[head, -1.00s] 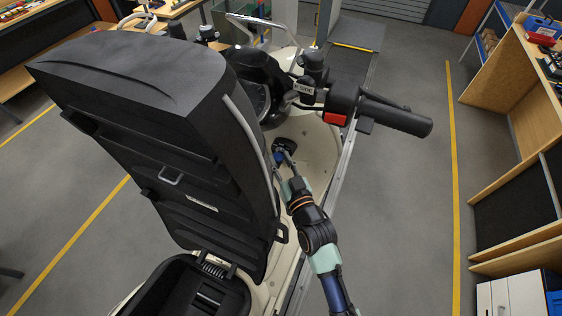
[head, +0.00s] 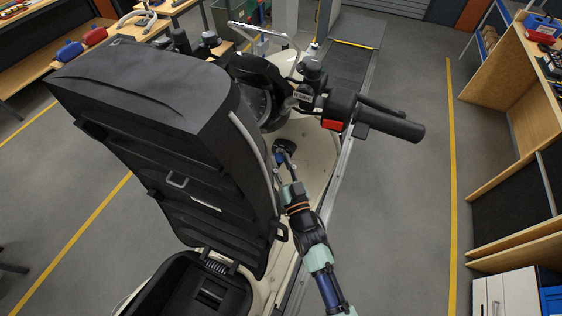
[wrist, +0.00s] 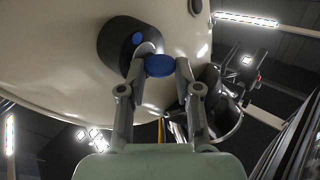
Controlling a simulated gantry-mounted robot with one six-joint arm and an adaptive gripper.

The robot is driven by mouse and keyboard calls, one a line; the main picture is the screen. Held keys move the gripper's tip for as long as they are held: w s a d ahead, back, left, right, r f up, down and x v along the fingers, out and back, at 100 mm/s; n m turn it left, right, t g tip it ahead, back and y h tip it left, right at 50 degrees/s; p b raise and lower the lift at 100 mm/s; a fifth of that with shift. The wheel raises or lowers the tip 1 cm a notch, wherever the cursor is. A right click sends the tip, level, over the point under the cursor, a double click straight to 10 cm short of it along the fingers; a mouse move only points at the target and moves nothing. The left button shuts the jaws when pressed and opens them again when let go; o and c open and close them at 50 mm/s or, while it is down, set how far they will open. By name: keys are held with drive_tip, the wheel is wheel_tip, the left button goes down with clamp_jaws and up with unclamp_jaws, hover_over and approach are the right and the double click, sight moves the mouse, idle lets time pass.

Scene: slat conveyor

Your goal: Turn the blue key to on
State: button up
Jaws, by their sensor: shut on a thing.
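The blue key (wrist: 160,66) sits between the two fingertips of my gripper (wrist: 160,70) in the wrist view. My gripper is shut on the key's round head. The key's shaft is mostly hidden. The black round lock (wrist: 122,42), with a blue dot on its side, is just behind and to the left of the key. It is set in the cream panel (wrist: 60,55). In the head view my gripper (head: 285,168) reaches to the lock (head: 284,146) between the seat and the handlebar, and the key is small there. I cannot tell the key's switch position.
The raised black seat (head: 150,95) stands close to the left of my arm. The handlebar with a black grip (head: 397,126) and red switch (head: 332,125) is above and to the right. Open floor (head: 400,240) lies right of my arm.

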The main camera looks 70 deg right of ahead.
drive_tip(key=shift+r+p, duration=0.15)
drive_tip(key=shift+p, duration=0.2)
drive_tip(key=shift+m+h+p, duration=0.3)
drive_tip(key=shift+m+p, duration=0.05)
drive_tip(key=shift+m, duration=0.05)
drive_tip(key=shift+f+m+h+b, duration=0.25)
drive_tip(key=shift+m+h+b, duration=0.75)
drive_tip(key=shift+m+b, duration=0.1)
drive_tip(key=shift+f, duration=0.1)
